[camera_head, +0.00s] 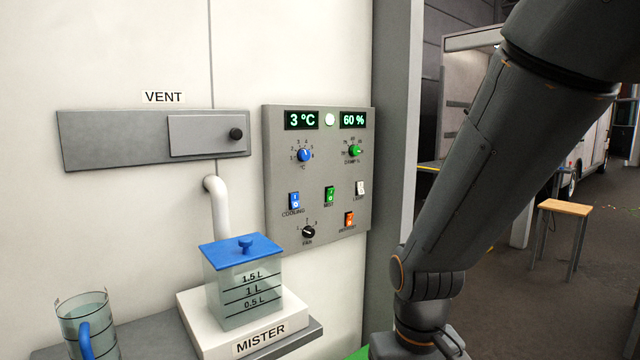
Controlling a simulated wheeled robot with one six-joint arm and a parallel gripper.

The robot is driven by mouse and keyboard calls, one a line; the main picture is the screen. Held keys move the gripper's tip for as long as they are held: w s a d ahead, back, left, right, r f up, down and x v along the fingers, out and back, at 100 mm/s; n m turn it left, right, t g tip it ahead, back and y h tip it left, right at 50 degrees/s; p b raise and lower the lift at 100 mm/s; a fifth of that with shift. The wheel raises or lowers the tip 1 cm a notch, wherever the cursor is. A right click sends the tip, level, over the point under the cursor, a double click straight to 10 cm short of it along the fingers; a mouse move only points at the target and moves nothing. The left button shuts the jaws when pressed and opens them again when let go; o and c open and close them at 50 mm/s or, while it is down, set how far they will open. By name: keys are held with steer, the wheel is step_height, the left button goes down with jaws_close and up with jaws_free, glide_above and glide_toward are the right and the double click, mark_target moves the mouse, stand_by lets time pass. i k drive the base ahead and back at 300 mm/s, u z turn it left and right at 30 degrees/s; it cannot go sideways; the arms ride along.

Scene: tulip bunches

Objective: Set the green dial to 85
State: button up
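The green dial (354,151) sits at the upper right of the grey control panel (281,180), above a label that looks like "DAMP %". Small numbers ring it, too small to read surely, and I cannot tell exactly where its pointer stands. The display (353,120) above it reads 60 %. My arm comes down from the upper right to the bottom, right of the panel and apart from it. My gripper is not in view.
The panel also bears a blue dial (305,155), a black fan dial (309,232) and several rocker switches. A clear mister tank (240,290) with a blue lid stands below on a shelf. A jug (85,325) is at the lower left. A stool (564,208) stands far right.

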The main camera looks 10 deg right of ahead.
mark_target(355, 150)
steer(key=u, duration=0.1)
steer(key=k, duration=0.4)
steer(key=z, duration=1.45)
steer(key=i, duration=0.65)
steer(key=u, duration=0.7)
steer(key=i, duration=0.55)
steer(key=u, duration=0.5)
